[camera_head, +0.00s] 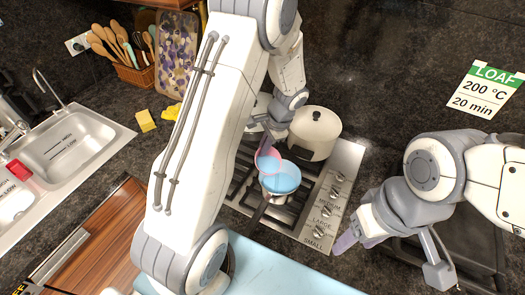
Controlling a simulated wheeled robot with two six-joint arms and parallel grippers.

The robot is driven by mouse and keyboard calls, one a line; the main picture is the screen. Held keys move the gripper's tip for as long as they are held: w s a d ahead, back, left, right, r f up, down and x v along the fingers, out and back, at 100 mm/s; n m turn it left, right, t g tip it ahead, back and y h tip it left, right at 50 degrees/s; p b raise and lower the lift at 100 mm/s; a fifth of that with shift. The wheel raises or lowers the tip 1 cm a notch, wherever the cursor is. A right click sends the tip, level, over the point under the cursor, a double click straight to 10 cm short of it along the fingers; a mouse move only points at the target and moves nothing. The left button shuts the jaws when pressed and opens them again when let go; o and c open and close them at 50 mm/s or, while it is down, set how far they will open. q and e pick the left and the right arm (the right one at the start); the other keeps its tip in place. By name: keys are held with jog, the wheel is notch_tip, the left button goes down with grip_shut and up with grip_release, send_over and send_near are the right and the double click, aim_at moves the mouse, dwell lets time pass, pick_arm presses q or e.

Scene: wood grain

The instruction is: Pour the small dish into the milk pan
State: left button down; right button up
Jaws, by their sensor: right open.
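The small dish (267,160), pink, is tilted at the left edge of the milk pan's mouth. My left gripper (266,146) reaches down from above, mostly hidden behind its own arm, and its purple fingers are on the dish. The milk pan (280,181) stands on the stove with a light blue round top or inside and a dark handle toward the front. What lies in the dish or pan is too small to tell. My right gripper (347,241) is open and empty, at the stove's front right corner, away from the pan.
A cream lidded pot (315,133) stands right behind the pan on the stove (337,170). A sink (70,142) is at the left. A utensil basket (137,75) and yellow sponges (146,121) are at the back left. A loaf sign (486,91) is on the right.

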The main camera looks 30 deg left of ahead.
dwell(0.4)
pick_arm(q)
jog(key=shift+d+b, duration=0.15)
jog(key=shift+b, duration=0.5)
jog(key=shift+d+r+y+b, duration=0.1)
jog(key=shift+y+b, duration=0.3)
jog(key=shift+b, duration=0.2)
jog(key=shift+r, duration=0.2)
jog(key=shift+r+y, duration=0.1)
jog(key=shift+y, duration=0.2)
jog(key=shift+b, duration=0.3)
